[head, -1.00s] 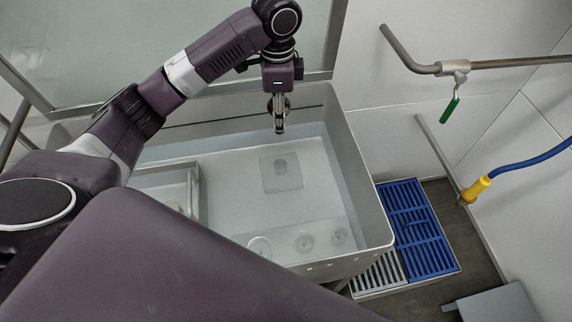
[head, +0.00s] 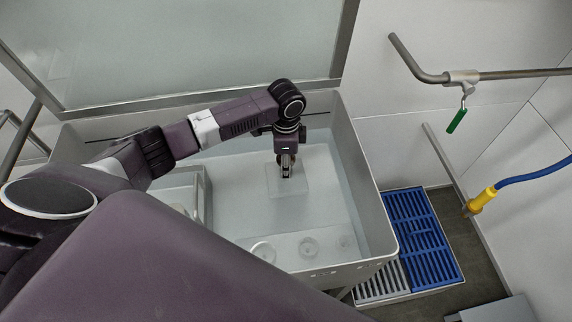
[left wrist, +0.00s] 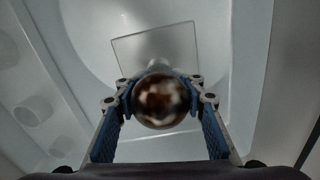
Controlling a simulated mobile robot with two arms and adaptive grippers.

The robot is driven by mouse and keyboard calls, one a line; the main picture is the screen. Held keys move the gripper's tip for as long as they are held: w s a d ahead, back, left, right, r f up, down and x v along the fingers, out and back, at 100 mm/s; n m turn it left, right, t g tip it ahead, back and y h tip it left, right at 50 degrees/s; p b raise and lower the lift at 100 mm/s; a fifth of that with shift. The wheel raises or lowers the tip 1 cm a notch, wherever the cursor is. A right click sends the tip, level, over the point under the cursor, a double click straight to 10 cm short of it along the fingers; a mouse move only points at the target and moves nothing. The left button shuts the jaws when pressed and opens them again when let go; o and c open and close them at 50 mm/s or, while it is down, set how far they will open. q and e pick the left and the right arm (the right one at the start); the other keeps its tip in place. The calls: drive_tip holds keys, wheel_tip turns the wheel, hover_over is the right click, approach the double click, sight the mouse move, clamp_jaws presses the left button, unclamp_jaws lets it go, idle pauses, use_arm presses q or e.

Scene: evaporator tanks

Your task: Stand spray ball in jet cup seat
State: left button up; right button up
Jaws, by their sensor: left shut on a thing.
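The spray ball (left wrist: 160,101) is a shiny brown-silver metal ball in the left wrist view. My left gripper (left wrist: 160,98) is shut on it, with one blue-padded finger on each side. In the head view my left gripper (head: 286,172) points down over the square pale plate (head: 300,187) in the tank and hides its middle. The jet cup seat (left wrist: 158,63) shows as a pale round form on that plate, partly hidden behind the ball. I cannot tell whether ball and seat touch. My right gripper is not in view.
The grey tank (head: 378,215) has high walls around the work area. A small framed compartment (head: 205,190) is at the left. A blue grate (head: 424,238) lies outside, right of the tank.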

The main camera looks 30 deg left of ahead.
use_arm(q)
drive_tip(key=shift+s+f, duration=0.1)
drive_tip(key=shift+f, duration=0.2)
drive_tip(key=shift+o, duration=0.2)
drive_tip(key=shift+s+d+f, duration=0.1)
drive_tip(key=shift+s+f, duration=0.25)
drive_tip(key=shift+f, duration=0.05)
drive_tip(key=o, duration=1.4)
drive_tip(key=shift+w+f, duration=0.35)
drive_tip(key=shift+r, duration=0.35)
drive_tip(key=shift+w+r, duration=0.15)
drive_tip(key=shift+r, duration=0.2)
wheel_tip(320, 180, up, 13)
drive_tip(key=shift+f, duration=0.2)
drive_tip(key=shift+r, duration=0.1)
